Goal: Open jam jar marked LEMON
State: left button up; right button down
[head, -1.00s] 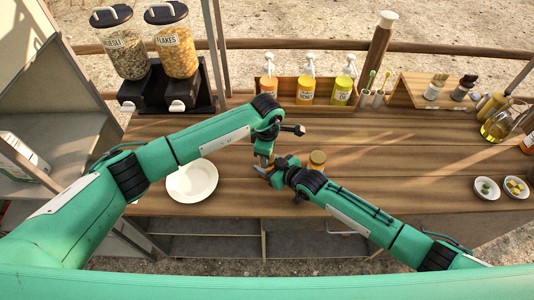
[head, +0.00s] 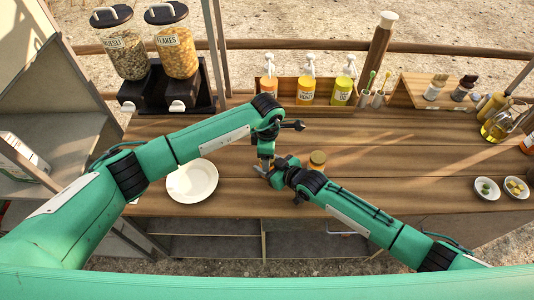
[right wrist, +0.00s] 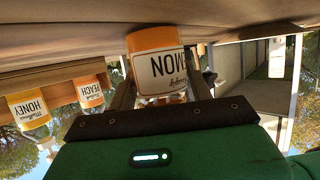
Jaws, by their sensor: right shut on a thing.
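A jar with orange contents and a white label (right wrist: 162,66), on which "MON" can be read upside down, sits between the fingers of my right gripper (right wrist: 160,88). In the head view the right gripper (head: 268,171) is shut on this jar at the middle of the counter, and the jar is mostly hidden. My left gripper (head: 265,163) points down right at the jar's place. Its fingertips are too small to show whether they are open or shut, or whether they touch the lid.
A white plate (head: 192,181) lies left on the wooden counter (head: 400,160). Pump bottles (head: 306,84) stand in a rack at the back. Cereal dispensers (head: 175,45) stand back left. Small bowls (head: 487,188) and an oil bottle (head: 497,124) are at the right.

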pick_arm(q)
notch_tip(320, 180, up, 3)
jog(key=shift+r, duration=0.55)
jog(key=shift+c, duration=0.4)
jog(key=shift+r, duration=0.1)
jog(key=shift+c, duration=1)
jog(key=m, duration=0.2)
jog(key=d+r+m, duration=0.1)
jog(key=m, duration=0.1)
jog(key=shift+w+r+m, duration=0.1)
jog(key=shift+r+m, duration=0.1)
jog(key=shift+m, duration=0.2)
jog(key=m, duration=0.3)
jog(key=shift+d+r, duration=0.15)
jog(key=shift+r, duration=0.2)
jog(key=m, duration=0.2)
jog(key=r+m, duration=0.1)
jog(key=m, duration=0.4)
jog(key=a+m, duration=0.1)
jog(key=m, duration=0.1)
jog(key=shift+a+r, duration=0.1)
jog(key=shift+r, duration=0.05)
jog(key=shift+f, duration=4)
